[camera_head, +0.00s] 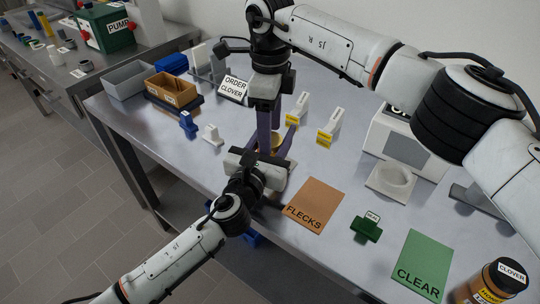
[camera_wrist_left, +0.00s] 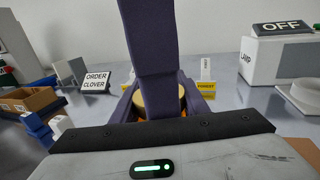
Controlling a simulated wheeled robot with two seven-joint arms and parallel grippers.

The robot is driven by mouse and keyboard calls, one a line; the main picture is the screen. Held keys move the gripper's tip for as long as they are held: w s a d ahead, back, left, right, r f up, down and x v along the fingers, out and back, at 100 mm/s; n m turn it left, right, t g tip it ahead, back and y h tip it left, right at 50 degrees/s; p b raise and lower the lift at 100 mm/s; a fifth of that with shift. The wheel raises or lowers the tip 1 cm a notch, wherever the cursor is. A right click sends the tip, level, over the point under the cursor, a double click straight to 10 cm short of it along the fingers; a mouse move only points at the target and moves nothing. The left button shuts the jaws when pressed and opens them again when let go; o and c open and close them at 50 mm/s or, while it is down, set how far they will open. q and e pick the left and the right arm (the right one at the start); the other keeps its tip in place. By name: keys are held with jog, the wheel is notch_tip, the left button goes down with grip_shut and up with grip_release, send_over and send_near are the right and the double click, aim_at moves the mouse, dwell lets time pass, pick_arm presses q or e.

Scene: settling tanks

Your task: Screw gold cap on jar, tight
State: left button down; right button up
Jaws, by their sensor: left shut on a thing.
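My left gripper (camera_head: 277,139) reaches in from the lower left, its purple fingers shut around a small jar. In the left wrist view the fingers (camera_wrist_left: 161,101) stand on either side of the jar (camera_wrist_left: 182,112), which shows a strip of orange. A gold disc, seemingly the gold cap (camera_wrist_left: 148,94), is at the jar's top. My right gripper (camera_head: 268,133) points straight down from above onto this spot. One of its purple fingers crosses in front of the cap and hides its middle. Whether the right fingers grip the cap, and whether the cap is seated, I cannot tell.
Behind stand an order sign (camera_head: 233,88) reading CLOVER and yellow-labelled stands (camera_head: 329,127). An orange FLECKS mat (camera_head: 314,205), a green CLEAR mat (camera_head: 420,264), a white dish (camera_head: 391,182) and a CLOVER jar (camera_head: 490,284) are at right. Bins (camera_head: 126,81) are at left.

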jog(key=shift+f, duration=0.5)
jog(key=c, duration=1.1)
jog(key=shift+m, duration=1.8)
jog(key=shift+c, duration=0.2)
jog(key=o, duration=1.2)
jog(key=shift+r, duration=0.1)
jog(key=shift+r, duration=2.2)
